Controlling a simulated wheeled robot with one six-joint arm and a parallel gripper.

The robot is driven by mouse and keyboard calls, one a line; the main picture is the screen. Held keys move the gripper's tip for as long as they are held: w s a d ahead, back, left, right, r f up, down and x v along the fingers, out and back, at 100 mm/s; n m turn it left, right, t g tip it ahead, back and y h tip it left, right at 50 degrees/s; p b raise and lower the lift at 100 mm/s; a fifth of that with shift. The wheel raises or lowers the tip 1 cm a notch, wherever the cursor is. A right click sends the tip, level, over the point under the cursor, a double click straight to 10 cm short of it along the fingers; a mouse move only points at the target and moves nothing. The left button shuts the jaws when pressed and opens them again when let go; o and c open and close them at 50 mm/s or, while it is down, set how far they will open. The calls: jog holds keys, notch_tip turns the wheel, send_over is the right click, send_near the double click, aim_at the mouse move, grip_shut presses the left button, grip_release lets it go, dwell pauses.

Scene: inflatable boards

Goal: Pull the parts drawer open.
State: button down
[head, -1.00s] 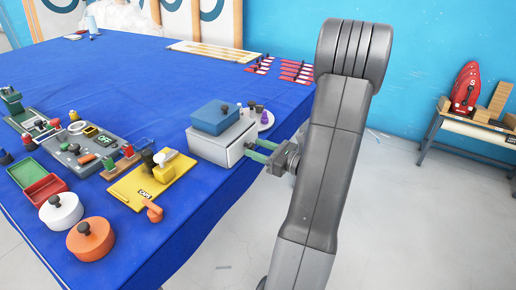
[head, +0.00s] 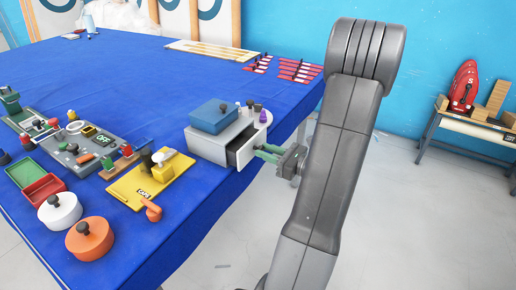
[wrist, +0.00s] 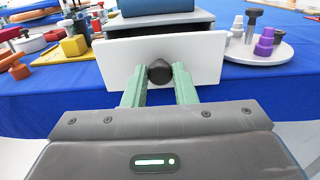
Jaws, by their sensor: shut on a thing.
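The parts drawer (head: 239,149) is a white-fronted drawer in a light grey cabinet (head: 206,145) at the table's right edge. It stands partly out, with a dark gap showing behind its front. In the wrist view the white drawer front (wrist: 117,62) fills the upper middle, with a dark round knob (wrist: 160,73) at its centre. My gripper (head: 262,152) reaches the knob from the right in the head view. Its green fingers (wrist: 160,82) are shut on the knob, one on each side.
A yellow board (head: 148,180) and several lidded pots lie to the left. Open floor lies right of the table.

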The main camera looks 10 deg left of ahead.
jog(key=v, duration=0.6)
jog(key=c, duration=1.2)
grip_release()
jog(key=v, duration=1.4)
jog(key=shift+b, duration=0.3)
jog(key=shift+w+a, duration=0.1)
jog(key=x, duration=1.4)
jog(key=shift+a+p, duration=0.3)
jog(key=shift+p, duration=0.1)
